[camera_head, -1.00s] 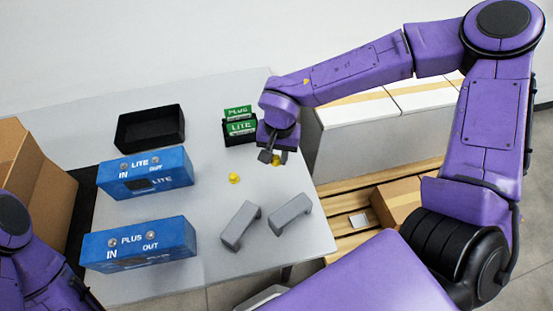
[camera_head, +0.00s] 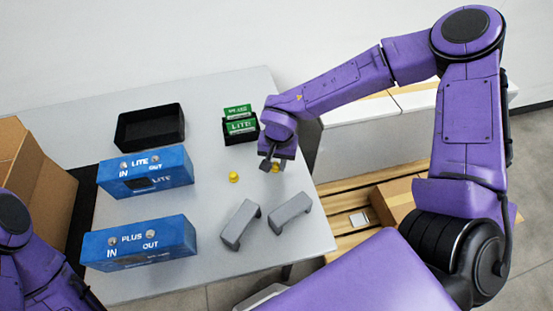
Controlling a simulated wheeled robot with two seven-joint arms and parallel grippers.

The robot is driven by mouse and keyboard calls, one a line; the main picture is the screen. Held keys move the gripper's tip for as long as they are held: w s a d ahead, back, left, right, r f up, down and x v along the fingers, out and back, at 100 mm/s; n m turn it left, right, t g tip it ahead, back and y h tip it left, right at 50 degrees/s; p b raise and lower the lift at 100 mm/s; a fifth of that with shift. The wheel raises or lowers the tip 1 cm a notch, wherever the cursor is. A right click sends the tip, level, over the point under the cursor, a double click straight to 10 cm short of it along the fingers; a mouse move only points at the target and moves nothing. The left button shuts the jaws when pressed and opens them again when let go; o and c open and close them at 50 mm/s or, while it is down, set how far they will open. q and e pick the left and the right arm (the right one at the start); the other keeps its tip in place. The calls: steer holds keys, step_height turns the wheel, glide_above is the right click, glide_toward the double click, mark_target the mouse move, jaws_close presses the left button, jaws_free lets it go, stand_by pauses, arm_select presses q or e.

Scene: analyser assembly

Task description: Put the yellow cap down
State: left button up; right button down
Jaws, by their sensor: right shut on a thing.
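My right gripper (camera_head: 272,165) is shut on a small yellow cap (camera_head: 276,168), which shows between the fingertips near the right edge of the table. I cannot tell whether the cap touches the tabletop. Another yellow cap (camera_head: 234,177) stands on the table just left of the gripper. My left arm shows at the lower left corner, but its gripper is out of the picture.
Two grey brackets (camera_head: 240,224) (camera_head: 290,213) lie in front of the gripper. Blue LITE (camera_head: 146,172) and PLUS (camera_head: 139,243) boxes stand at left. A black tray (camera_head: 150,128) and a black holder with green cards (camera_head: 240,126) are behind. The grey table (camera_head: 205,95) has free room between.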

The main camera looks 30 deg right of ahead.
steer(key=c, duration=0.9)
jaws_free()
steer(key=shift+o, duration=0.2)
step_height(320, 180, up, 13)
steer(key=shift+s+d+r+p, duration=0.15)
steer(key=shift+s+d+p, duration=0.05)
steer(key=shift+s+p, duration=0.1)
